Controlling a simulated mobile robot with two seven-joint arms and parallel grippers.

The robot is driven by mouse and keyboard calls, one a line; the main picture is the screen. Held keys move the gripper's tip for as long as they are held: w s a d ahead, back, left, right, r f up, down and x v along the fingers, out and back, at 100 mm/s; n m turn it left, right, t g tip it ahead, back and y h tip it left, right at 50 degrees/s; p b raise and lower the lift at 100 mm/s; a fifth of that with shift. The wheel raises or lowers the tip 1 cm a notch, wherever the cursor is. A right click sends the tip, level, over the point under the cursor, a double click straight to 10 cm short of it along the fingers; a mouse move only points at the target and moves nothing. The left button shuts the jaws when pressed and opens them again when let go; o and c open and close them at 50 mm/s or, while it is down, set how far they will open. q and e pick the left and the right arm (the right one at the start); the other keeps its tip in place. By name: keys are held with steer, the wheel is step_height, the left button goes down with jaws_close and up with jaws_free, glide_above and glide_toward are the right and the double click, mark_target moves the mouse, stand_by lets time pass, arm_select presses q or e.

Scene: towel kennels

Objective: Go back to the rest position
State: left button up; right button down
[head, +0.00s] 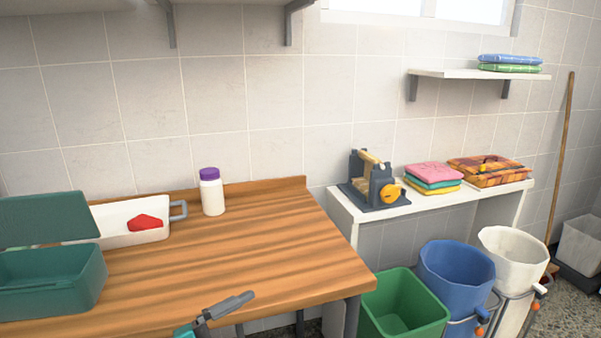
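At the bottom edge of the head view, a grey jointed piece with a bit of teal, which looks like the end of my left gripper (226,306), shows over the front edge of the wooden table (250,235). It points up and to the right. Most of it is cut off below the picture, and I cannot tell how its fingers stand. I see nothing held at its visible end. My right gripper is not in view.
A teal box (50,283) with a raised lid, a white case (105,226) with a red mark and a purple-capped bottle (211,192) stand on the table. Green (403,308), blue (455,278) and white (512,262) bins stand right. The table's right front is clear.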

arm_select(q)
steer(key=s+a+f+n+y, duration=0.4)
steer(key=s+f+n+y, duration=0.3)
steer(key=f+n, duration=0.3)
steer(key=s+a+f+n+y, duration=0.5)
steer(key=s+f+n+y, duration=0.2)
steer(key=f+n, duration=0.3)
steer(key=shift+s+a, duration=0.15)
steer(key=shift+a, duration=0.05)
